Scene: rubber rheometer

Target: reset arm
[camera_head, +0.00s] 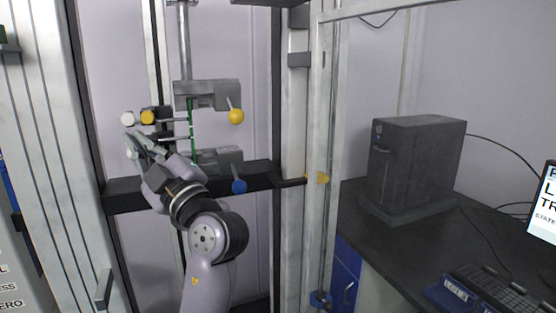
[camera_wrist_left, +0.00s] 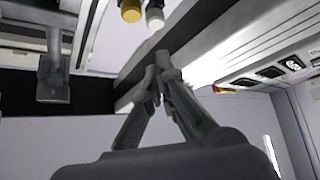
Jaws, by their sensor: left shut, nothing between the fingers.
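My left gripper (camera_head: 140,143) reaches into the testing machine, left of its grips. Its fingers are closed together with nothing between them, as the left wrist view also shows (camera_wrist_left: 157,76). An extensometer-like arm with a yellow knob (camera_head: 148,117) and a white knob (camera_head: 127,118) sits just above the fingertips. In the wrist view the yellow knob (camera_wrist_left: 131,10) and white knob (camera_wrist_left: 155,16) are at the top. A grey round-ended part (camera_wrist_left: 165,60) is right at the fingertips; I cannot tell whether they touch. My right gripper is in neither view.
The upper clamp (camera_head: 205,94) has a yellow ball handle (camera_head: 236,116); the lower clamp (camera_head: 217,160) has a blue one (camera_head: 239,186). A thin green strip (camera_head: 191,128) spans between them. Frame posts (camera_head: 292,220) stand right. A dark box (camera_head: 417,165) and keyboard (camera_head: 497,285) occupy the bench.

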